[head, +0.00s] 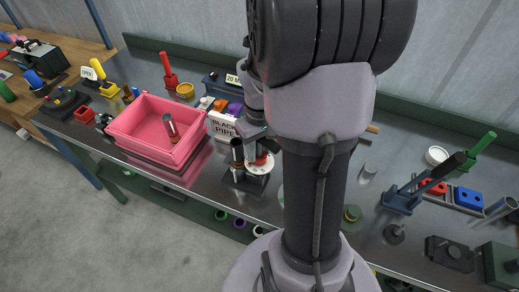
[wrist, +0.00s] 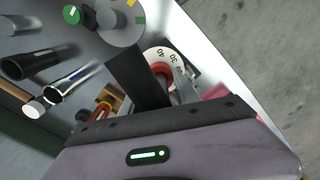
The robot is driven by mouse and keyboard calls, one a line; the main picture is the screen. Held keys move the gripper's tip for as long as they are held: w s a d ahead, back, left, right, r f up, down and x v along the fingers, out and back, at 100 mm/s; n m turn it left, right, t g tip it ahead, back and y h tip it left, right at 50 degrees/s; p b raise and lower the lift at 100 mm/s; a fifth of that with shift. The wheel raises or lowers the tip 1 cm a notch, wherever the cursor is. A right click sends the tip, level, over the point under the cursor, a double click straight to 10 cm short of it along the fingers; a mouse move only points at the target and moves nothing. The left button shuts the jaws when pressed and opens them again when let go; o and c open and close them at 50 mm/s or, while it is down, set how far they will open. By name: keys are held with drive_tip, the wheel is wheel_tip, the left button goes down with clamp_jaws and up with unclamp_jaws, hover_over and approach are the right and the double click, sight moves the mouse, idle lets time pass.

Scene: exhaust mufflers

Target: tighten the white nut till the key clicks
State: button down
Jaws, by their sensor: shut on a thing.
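A white numbered disc (head: 262,168) with a red part at its middle sits at a dark stand (head: 243,183) near the bench's front edge. In the wrist view the white disc (wrist: 153,55) shows figures such as 30 and 40, and the red part (wrist: 161,70) shows at its centre. My gripper (head: 257,152) is down at the disc, shut on the red part between a dark finger and a grey one. The fingertips are partly hidden. I cannot make out a separate white nut; it may be hidden under the disc or fingers.
A dark upright pipe (head: 237,149) stands close by my gripper. Levers and coloured blocks crowd the right. My arm hides the bench's middle.

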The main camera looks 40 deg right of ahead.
drive_tip(key=shift+m, duration=0.5)
drive_tip(key=shift+m+b, duration=0.35)
drive_tip(key=shift+m, duration=0.55)
drive_tip(key=shift+m, duration=0.6)
drive_tip(key=shift+m+b, duration=0.3)
drive_tip(key=shift+m, duration=0.3)
drive_tip(key=shift+m+b, duration=0.35)
drive_tip(key=shift+m, duration=0.75)
drive_tip(key=shift+r, duration=0.1)
